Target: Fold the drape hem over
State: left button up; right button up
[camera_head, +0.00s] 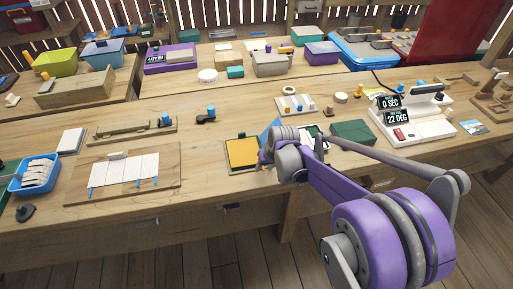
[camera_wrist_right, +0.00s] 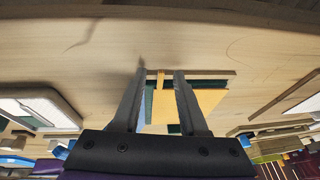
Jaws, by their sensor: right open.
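A flat orange-yellow piece (camera_head: 241,153), which looks like the drape, lies on a small board at the front of the bench. Its right part is hidden behind my right gripper (camera_head: 267,158). The orange piece (camera_wrist_right: 205,100), a narrow tan strip and dark green edges show between and beyond the fingers. I cannot tell whether the fingers touch the cloth, or which edge is the hem. My left gripper is not in view.
A board with white panels and blue clips (camera_head: 125,172) lies at the left, beside a blue basket (camera_head: 34,174). A green box (camera_head: 353,132) and a white display device (camera_head: 410,118) stand at the right. Bare bench (camera_head: 215,182) lies left of the orange piece.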

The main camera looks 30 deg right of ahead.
grip_shut()
jog(key=shift+r, duration=0.1)
jog(key=shift+a+r+h+p, duration=0.2)
jog(key=shift+r+h+p, duration=0.25)
jog(key=shift+r+h, duration=0.35)
jog(key=shift+h, duration=0.1)
